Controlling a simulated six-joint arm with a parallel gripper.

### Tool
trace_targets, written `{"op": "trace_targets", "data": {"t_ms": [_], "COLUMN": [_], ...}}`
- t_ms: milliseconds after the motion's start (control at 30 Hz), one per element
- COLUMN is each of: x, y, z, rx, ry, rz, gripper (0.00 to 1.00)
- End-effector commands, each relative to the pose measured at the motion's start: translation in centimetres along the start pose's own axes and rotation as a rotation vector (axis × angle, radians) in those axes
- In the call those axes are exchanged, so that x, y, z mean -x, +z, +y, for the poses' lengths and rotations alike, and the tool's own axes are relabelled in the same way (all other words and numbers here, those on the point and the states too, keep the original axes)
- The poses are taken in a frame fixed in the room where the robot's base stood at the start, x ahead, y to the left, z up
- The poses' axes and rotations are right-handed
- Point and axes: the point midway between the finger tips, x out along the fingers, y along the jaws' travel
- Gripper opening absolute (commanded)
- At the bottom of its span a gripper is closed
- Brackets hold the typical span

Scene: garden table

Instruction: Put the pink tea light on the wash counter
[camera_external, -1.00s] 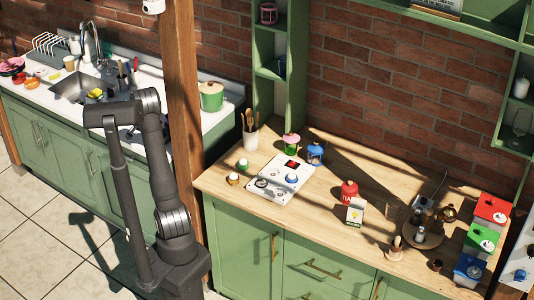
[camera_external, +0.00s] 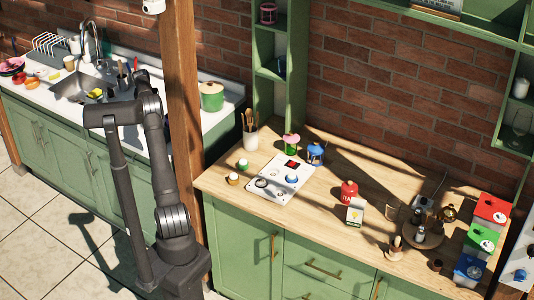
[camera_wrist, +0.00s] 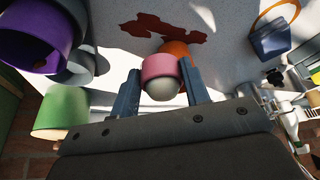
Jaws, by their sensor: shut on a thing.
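The pink tea light (camera_wrist: 158,68), a small pink cup with a pale rounded top, sits between the two fingers of my gripper (camera_wrist: 158,78) in the wrist view. The fingers are shut on its sides. A pale surface with a dark red patch lies beyond it; I cannot tell whether the tea light touches that surface. The wash counter (camera_external: 42,90) is the white top on green cabinets at the left of the external view. My wrist (camera_external: 141,76) is over the counter near the sink there. My fingertips and the tea light cannot be made out in that view.
In the wrist view, a purple pot (camera_wrist: 45,35) and a green pot (camera_wrist: 65,112) are at left, an orange thing (camera_wrist: 177,48) is just behind the tea light, and a blue basket (camera_wrist: 270,38) is at right. The sink (camera_external: 75,88) and a lidded green pot (camera_external: 211,97) are on the counter.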

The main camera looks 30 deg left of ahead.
Motion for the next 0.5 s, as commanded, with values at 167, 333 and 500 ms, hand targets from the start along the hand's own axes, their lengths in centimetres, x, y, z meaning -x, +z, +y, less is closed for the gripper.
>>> {"op": "trace_targets", "data": {"t_ms": [167,333,500], "x": [-2.1,-4.2,-6.6], "y": [0.9,1.8,2.8], "z": [0.0,0.0,0.0], "rx": [0.001,0.001,0.002], "ry": [0.0,0.001,0.001], "rz": [-0.001,-0.002,-0.001], "gripper": [0.2,0.2,0.2]}}
